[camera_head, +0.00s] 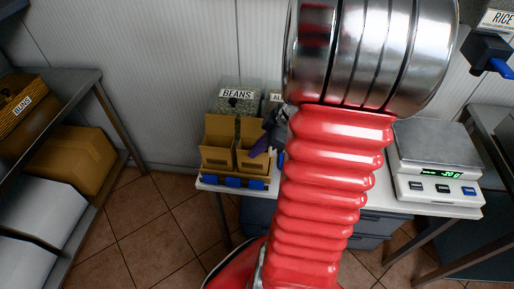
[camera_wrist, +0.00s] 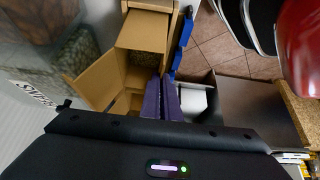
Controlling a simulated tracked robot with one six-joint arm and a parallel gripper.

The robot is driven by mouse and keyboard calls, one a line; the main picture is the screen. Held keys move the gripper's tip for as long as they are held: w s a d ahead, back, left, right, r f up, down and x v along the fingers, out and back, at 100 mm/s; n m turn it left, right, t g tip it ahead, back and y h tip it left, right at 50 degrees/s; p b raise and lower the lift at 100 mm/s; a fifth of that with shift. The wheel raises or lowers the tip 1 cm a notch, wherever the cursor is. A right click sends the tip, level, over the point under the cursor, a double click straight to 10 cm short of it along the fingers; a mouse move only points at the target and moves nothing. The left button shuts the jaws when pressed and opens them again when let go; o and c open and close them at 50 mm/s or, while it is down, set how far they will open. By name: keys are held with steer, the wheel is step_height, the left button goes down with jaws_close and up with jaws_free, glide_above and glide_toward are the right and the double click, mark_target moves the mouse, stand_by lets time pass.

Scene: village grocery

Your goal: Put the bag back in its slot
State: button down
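Two open-topped brown cardboard containers, a left one (camera_head: 220,142) and a right one (camera_head: 254,158), stand side by side in a low holder with blue front tabs (camera_head: 233,182) on the white table. I cannot tell which is the bag. The wrist view shows brown open containers (camera_wrist: 146,32) close up, one with a raised flap (camera_wrist: 92,78). My gripper (camera_head: 261,146) is at the right container, partly hidden by my red arm. Its purple fingers (camera_wrist: 161,98) lie close together beside the cardboard. Whether they pinch a thin wall is unclear. My arm hides the holder's right end.
A clear bin labelled BEANS (camera_head: 236,95) stands behind the containers against the wall. A scale (camera_head: 437,158) stands at the table's right. A shelf with a cardboard box (camera_head: 72,160) is at left. A RICE dispenser (camera_head: 490,48) is upper right. Tiled floor is clear between shelf and table.

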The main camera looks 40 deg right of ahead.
steer(key=c, duration=1.9)
jaws_free()
steer(key=shift+c, duration=0.2)
steer(key=v, duration=1.3)
steer(key=shift+s+r, duration=0.2)
steer(key=shift+s, duration=0.05)
steer(key=shift+d, duration=0.1)
steer(key=a+r+m+h, duration=0.2)
steer(key=a+r+m, duration=0.1)
steer(key=a, duration=1)
steer(key=w+a+r+m+h, duration=0.1)
steer(key=a+m, duration=0.3)
steer(key=a, duration=1)
steer(key=shift+w+a+r+m+t+h, duration=0.2)
steer(key=shift+w+r+m+t+h, duration=0.15)
steer(key=shift+r, duration=0.55)
